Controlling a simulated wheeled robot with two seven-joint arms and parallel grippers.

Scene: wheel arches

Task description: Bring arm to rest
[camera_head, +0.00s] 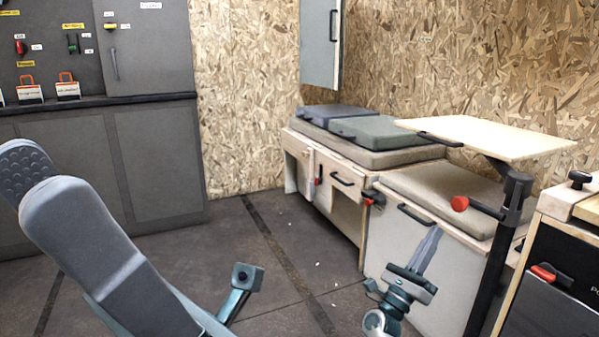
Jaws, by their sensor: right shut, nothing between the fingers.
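My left gripper (36,187) is large and close to the camera at the left, with its grey fingers pointing up and left. The dotted inner pad of its far finger shows past the near finger, so the fingers stand apart. The near finger hides most of the far one, and no object shows between them. My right gripper (431,238) is at the lower middle, pointing up. Its pale fingers are shut together and empty, in front of the white-fronted bench (425,258). Most of both arms is outside the view.
A small table (490,136) on a dark post (490,265) stands right of my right gripper. Cushioned benches (365,157) line the wall. A cabinet unit (568,300) stands at the right edge, and grey cupboards (160,160) at the left. The middle floor (270,240) is mostly clear, with small pale bits.

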